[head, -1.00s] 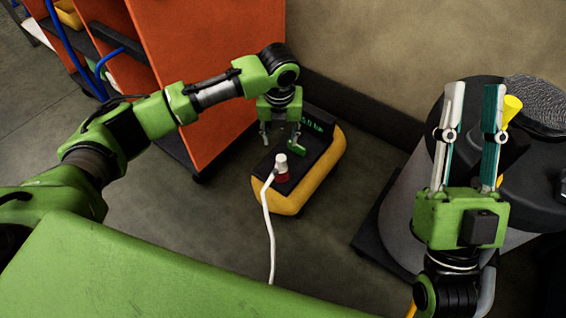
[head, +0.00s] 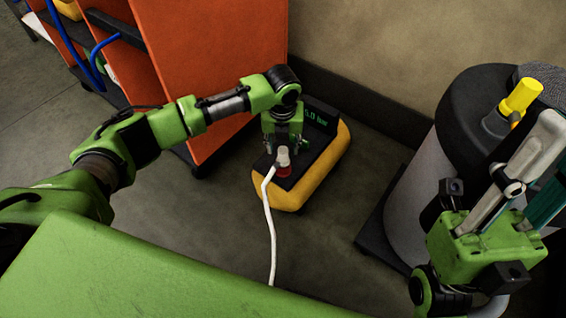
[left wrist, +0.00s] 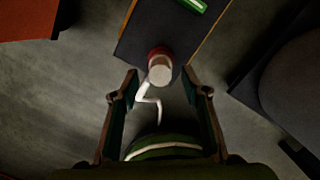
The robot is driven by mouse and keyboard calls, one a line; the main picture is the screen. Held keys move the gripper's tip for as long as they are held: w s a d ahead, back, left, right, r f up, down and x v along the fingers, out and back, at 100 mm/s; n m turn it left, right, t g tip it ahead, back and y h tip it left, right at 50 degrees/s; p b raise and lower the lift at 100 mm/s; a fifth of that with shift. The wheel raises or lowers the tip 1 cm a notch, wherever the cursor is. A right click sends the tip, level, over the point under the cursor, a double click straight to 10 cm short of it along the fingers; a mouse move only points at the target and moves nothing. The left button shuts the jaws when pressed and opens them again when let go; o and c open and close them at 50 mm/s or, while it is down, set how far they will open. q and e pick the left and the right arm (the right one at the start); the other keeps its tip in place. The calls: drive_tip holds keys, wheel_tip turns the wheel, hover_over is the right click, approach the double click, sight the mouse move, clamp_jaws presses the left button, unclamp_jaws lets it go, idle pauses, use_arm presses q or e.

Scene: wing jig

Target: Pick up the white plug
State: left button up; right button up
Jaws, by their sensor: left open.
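The white plug (head: 283,156) stands upright in a red socket (head: 284,171) on the near end of a yellow and black box (head: 322,172). A white cable (head: 269,222) runs from it down to the floor.
An orange cabinet (head: 215,65) stands left of the box. A grey drum with a black top (head: 465,115) and a yellow fitting (head: 520,95) stands at the right. A dark skirting (head: 375,118) runs along the wall behind.

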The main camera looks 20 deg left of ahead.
sight(283, 150)
use_arm(q)
drive_tip(key=f, duration=0.3)
drive_tip(key=shift+w+b, duration=0.2)
drive_tip(key=shift+b, duration=0.2)
drive_tip(key=shift+r, duration=0.1)
drive_tip(key=shift+c, duration=0.7)
drive_tip(key=c, duration=1)
